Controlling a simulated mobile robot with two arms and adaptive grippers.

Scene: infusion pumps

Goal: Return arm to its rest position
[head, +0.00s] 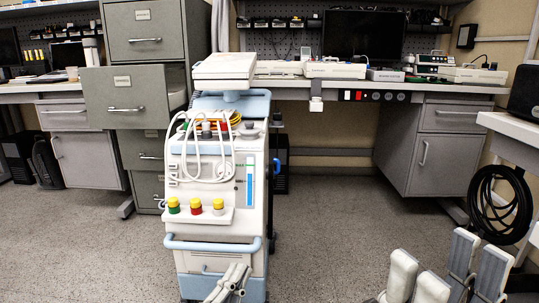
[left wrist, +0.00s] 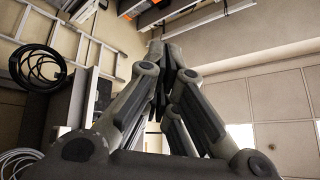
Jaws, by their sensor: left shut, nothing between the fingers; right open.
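My left gripper (head: 230,283) is low in the head view, in front of the base of a white and light-blue medical cart (head: 218,200). Its fingers are together and hold nothing. In the left wrist view, the left gripper's fingers (left wrist: 160,105) meet near the middle with nothing between them. My right gripper (head: 446,270) is at the bottom right of the head view, over the floor. Its fingers stand apart and nothing shows between them. The lower parts of both grippers are cut off by the frame edge.
A grey cabinet (head: 152,30) stands behind the cart with a drawer (head: 124,96) pulled out. A long workbench (head: 400,86) with devices runs along the back. A white table (head: 510,124) is at right, near a coiled black cable (head: 497,204). Speckled floor (head: 335,215) is clear between.

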